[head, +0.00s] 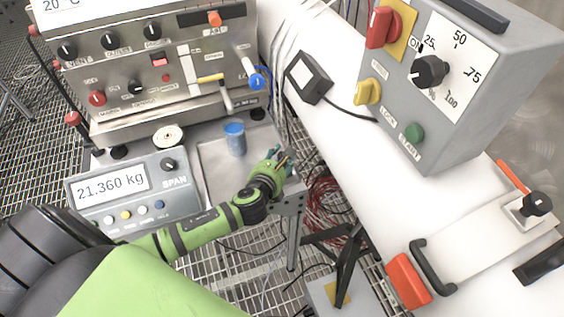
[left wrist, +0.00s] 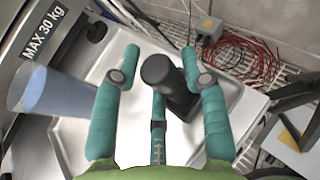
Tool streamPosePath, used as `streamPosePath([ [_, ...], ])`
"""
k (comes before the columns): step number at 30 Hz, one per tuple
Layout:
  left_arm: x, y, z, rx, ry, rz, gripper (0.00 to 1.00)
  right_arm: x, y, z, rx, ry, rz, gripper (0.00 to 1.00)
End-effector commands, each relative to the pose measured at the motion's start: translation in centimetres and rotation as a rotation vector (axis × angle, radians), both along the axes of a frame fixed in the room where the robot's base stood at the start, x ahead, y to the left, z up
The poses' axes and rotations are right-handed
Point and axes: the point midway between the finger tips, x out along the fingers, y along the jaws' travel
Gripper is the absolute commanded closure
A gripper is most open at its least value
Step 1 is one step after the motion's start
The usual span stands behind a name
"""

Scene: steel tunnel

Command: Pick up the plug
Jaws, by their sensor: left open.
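A black, round-topped piece, which looks like the plug (left wrist: 163,78), lies between the spread teal fingers of my left gripper (left wrist: 160,92) in the left wrist view. It is over or on the pale tray near the tray's corner; whether it touches a finger I cannot tell. In the head view my left gripper (head: 281,160) is at the right side of the steel tray (head: 212,170), open, and its hand hides the plug there. My right gripper is not in view.
A blue cup (head: 235,139) stands on the tray, left of my gripper; it also shows in the left wrist view (left wrist: 58,92). A scale display (head: 115,190) is left of the tray. Red cables (head: 325,205) hang to the right, beside a white bench (head: 350,150).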

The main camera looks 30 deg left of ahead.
Motion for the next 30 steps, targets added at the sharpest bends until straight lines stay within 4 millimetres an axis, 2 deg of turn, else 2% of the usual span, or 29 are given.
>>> streamPosePath([
  [1,0.0,0.0,0.0,0.000,0.000,0.000,0.68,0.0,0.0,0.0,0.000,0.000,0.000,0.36],
  [2,0.0,0.0,0.0,0.000,0.000,0.000,0.80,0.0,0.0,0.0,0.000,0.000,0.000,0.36],
  [3,0.0,0.0,0.0,0.000,0.001,0.000,0.96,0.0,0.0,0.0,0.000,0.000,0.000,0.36],
  [14,0.0,0.0,0.4,-0.001,-0.001,0.000,0.97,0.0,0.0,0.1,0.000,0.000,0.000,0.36],
  [17,0.0,0.0,1.6,-0.001,-0.004,-0.001,0.97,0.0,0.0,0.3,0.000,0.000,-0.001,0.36],
  [27,0.0,0.0,8.2,0.001,-0.004,-0.001,0.97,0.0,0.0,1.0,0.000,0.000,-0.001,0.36],
  [30,0.0,-0.2,9.4,-0.002,-0.003,0.005,0.97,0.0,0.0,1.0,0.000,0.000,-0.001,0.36],
])
